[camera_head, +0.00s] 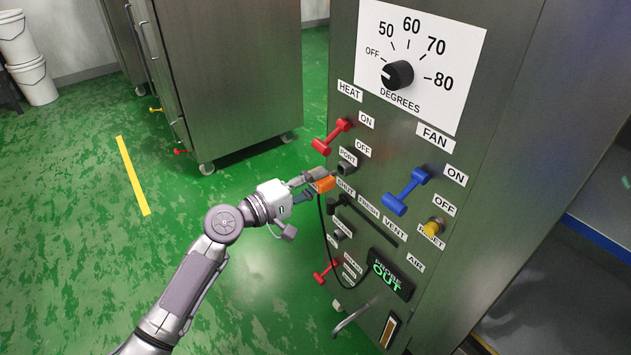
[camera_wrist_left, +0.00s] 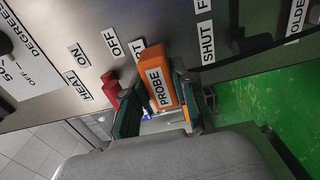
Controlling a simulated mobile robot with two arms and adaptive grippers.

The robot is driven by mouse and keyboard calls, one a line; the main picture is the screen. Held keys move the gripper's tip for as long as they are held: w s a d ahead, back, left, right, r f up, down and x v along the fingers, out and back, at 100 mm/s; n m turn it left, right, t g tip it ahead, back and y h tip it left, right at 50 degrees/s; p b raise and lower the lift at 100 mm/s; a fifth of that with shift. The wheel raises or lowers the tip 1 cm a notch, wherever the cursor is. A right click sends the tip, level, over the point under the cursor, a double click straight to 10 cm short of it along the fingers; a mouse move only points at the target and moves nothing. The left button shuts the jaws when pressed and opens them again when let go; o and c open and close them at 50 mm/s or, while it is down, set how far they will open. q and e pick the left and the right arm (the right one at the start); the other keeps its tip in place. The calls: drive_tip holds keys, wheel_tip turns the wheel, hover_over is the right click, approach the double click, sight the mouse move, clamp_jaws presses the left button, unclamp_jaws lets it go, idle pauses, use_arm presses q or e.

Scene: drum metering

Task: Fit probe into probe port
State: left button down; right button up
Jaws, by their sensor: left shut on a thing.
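The orange probe (camera_head: 325,184) is held by my left gripper (camera_head: 311,185) in front of the control panel. In the left wrist view the probe (camera_wrist_left: 158,75), marked PROBE, sits between the two green-padded fingers of the gripper (camera_wrist_left: 160,100). A black cable (camera_head: 322,225) hangs from the probe down along the panel. The probe port (camera_head: 346,168) is a dark, short fitting under the PORT label. The probe's far end is close to it; contact cannot be made out. In the wrist view the probe hides the port. A display (camera_head: 390,274) reads PROBE OUT. My right gripper is not in view.
The red HEAT lever (camera_head: 332,137) stands out just above the port. The black SHUT/FRESH/VENT slider (camera_head: 335,206) is just below. A blue FAN lever (camera_head: 406,192) is to the right.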

use_arm(q)
drive_tip(key=shift+w+d, duration=0.35)
drive_tip(key=shift+d, duration=0.1)
idle(1.5)
drive_tip(key=shift+w+d, duration=0.2)
drive_tip(key=shift+d, duration=0.1)
drive_tip(key=shift+w+d+b, duration=0.4)
drive_tip(key=shift+d+b, duration=0.05)
drive_tip(key=shift+d, duration=0.15)
drive_tip(key=c, duration=0.9)
unclamp_jaws()
drive_tip(key=shift+o, duration=0.2)
drive_tip(key=v, duration=1.2)
